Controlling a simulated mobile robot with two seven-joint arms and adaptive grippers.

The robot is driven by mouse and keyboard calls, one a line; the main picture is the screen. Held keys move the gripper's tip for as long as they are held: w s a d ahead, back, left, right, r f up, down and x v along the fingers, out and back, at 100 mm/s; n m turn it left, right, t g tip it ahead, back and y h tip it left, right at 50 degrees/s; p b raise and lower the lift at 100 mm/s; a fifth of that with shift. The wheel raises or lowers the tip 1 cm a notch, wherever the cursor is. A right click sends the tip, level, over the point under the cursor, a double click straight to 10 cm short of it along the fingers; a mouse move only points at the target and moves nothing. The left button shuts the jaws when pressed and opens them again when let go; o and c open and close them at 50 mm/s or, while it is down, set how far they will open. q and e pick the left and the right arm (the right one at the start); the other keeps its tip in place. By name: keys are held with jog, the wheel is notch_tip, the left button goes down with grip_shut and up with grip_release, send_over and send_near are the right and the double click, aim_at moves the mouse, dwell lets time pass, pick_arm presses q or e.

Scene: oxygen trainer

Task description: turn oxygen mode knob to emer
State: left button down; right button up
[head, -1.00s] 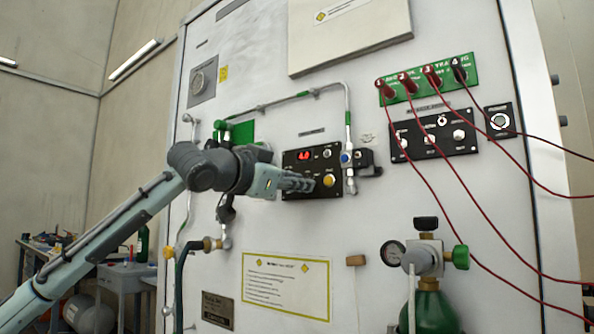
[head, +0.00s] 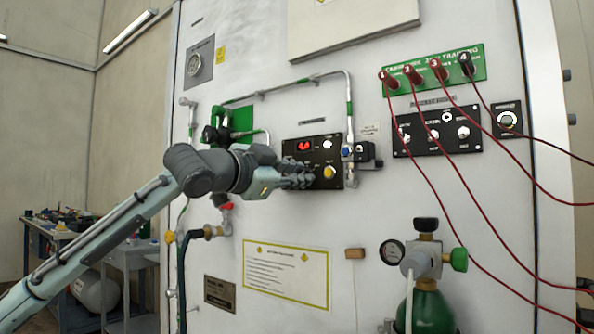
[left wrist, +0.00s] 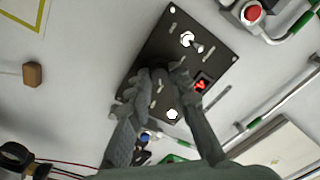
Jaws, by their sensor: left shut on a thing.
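The panel has a red display (head: 304,146), a white knob at upper right and a yellow knob (head: 329,172) at lower right. My left gripper (head: 303,179) is at the panel's lower left. My right gripper is not in view.
Pipes with green bands and a blue-knobbed valve (head: 347,152) run around the panel. At right, red cables hang from a green strip (head: 450,75) above a second black panel. A gauge and green cylinder (head: 428,305) stand at lower right.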

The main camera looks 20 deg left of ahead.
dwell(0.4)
pick_arm(q)
jog(key=c, duration=1.4)
grip_release()
jog(key=shift+o, duration=0.2)
jog(key=v, duration=1.2)
jog(key=shift+s, duration=0.1)
